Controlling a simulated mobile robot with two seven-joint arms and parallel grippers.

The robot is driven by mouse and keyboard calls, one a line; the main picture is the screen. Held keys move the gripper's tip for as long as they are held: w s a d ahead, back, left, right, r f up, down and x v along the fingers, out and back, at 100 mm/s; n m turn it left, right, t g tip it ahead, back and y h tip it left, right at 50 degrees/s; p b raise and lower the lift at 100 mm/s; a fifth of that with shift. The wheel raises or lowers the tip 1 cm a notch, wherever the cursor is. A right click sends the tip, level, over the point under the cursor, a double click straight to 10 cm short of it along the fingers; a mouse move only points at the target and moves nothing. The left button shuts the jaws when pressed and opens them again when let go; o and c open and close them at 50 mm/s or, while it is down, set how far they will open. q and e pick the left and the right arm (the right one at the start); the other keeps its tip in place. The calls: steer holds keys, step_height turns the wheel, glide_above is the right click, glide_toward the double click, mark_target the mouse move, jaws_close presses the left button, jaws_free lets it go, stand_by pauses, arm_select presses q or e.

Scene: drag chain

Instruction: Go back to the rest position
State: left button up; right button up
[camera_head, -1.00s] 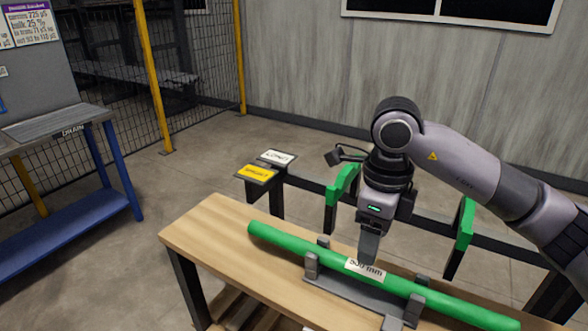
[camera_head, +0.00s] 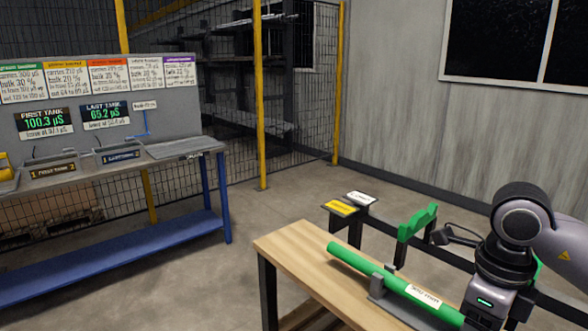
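My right arm comes in from the right edge. Its gripper (camera_head: 474,317) is at the bottom right, pointing down over the green tube. Its fingertips are at or below the lower picture edge, so I cannot tell whether it is open or shut, or whether it touches the tube. The green tube (camera_head: 362,263) with a white label lies in grey cradle supports (camera_head: 390,296) on the wooden table (camera_head: 293,252). The tube's right part is hidden or cut off. My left gripper is not in view.
Behind the table are a dark rail with a green bracket (camera_head: 417,222) and yellow and white plates (camera_head: 341,208). A blue-legged bench (camera_head: 190,148) with small displays and bins stands left. Open floor lies between bench and table. Yellow-post fencing (camera_head: 261,100) is behind.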

steer(key=s+a+g+y+p, duration=0.1)
steer(key=s+a+g+y, duration=0.15)
steer(key=a+y, duration=0.5)
steer(key=s+a+g+y+p, duration=0.1)
steer(key=s+a+y, duration=0.3)
steer(key=a, duration=0.7)
steer(key=w+a+r+m+t+y+p, duration=0.25)
steer(key=r+m+t+y, duration=0.3)
steer(key=m+y, duration=0.45)
steer(key=w+d+f+m+t+h, duration=0.1)
steer(key=d+f+m+t+h, duration=0.3)
steer(key=m, duration=0.4)
steer(key=w+d+f+m+t+h+p, duration=0.1)
steer(key=w+d+f+m+t+h, duration=0.15)
steer(key=f+m+t+h, duration=0.45)
steer(key=w+d+f+m+t+h, duration=0.1)
steer(key=d+f+m+t+h, duration=0.2)
steer(key=m, duration=0.6)
steer(key=s+d+f+m+g+h, duration=0.2)
steer(key=s+d+f+m, duration=0.1)
steer(key=s+f, duration=0.3)
steer(key=s+d+f+m+g+h+p, duration=0.1)
steer(key=s+d+f+m+g+h, duration=0.1)
steer(key=s+f, duration=0.4)
step_height(320, 180, down, 3)
steer(key=m+g+h, duration=0.1)
steer(key=m, duration=0.1)
steer(key=shift+d+r+m, duration=0.15)
steer(key=shift+d+m, duration=0.25)
